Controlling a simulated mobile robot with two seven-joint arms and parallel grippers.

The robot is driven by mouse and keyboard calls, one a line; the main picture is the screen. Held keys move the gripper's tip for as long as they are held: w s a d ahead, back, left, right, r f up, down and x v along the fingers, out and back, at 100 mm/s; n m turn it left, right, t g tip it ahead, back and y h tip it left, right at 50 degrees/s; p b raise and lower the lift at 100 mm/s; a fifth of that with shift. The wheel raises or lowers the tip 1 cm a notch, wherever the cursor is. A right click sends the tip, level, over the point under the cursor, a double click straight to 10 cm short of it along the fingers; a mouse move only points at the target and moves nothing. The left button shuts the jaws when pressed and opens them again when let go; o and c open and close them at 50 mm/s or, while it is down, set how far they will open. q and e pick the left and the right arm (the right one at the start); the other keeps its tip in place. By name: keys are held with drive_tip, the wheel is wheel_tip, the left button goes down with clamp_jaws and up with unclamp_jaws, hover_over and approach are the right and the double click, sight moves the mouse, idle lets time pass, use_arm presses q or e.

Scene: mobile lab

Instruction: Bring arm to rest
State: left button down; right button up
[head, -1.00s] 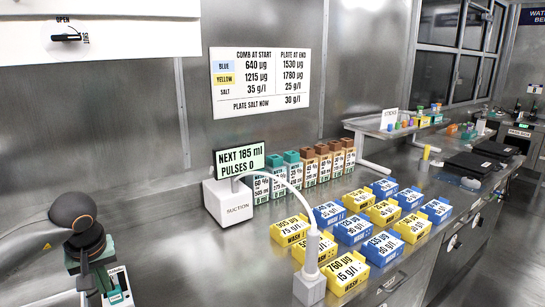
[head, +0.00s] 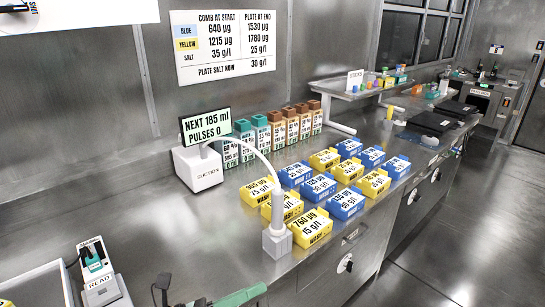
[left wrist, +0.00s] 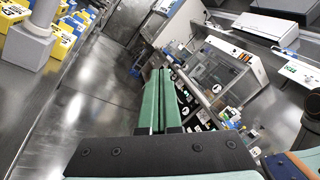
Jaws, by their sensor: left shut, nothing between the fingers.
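My left gripper (head: 256,291) shows at the bottom edge of the head view, in front of the steel bench, with its green fingers pointing right. In the left wrist view its two long green fingers (left wrist: 159,80) lie together, with nothing between them. Most of the arm behind it is outside the head view. My right gripper is in neither view.
The white suction unit (head: 198,168) has a curved tube ending at a white block (head: 277,243). Yellow and blue labelled boxes (head: 345,204) stand to its right. A white READ device (head: 103,289) is at lower left. Open floor (head: 450,240) lies at right.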

use_arm(q)
drive_tip(key=a+f+n+t+y+p, duration=0.1)
drive_tip(key=a+f+n+t+y, duration=0.35)
drive_tip(key=n, duration=0.65)
drive_tip(key=a+f+n+t+y, duration=0.3)
drive_tip(key=f+n+y, duration=0.15)
drive_tip(key=n, duration=0.65)
drive_tip(key=s+a+f+n+g+y, duration=0.2)
drive_tip(key=s+f+n+g+y, duration=0.1)
drive_tip(key=s+f+n, duration=0.4)
drive_tip(key=s+a+f+n+g+y, duration=0.3)
drive_tip(key=s+f+n, duration=0.4)
drive_tip(key=f+n, duration=0.2)
drive_tip(key=shift+s+f+p, duration=0.2)
drive_tip(key=shift+s+p, duration=0.05)
drive_tip(key=shift+p, duration=0.2)
drive_tip(key=shift+a, duration=0.1)
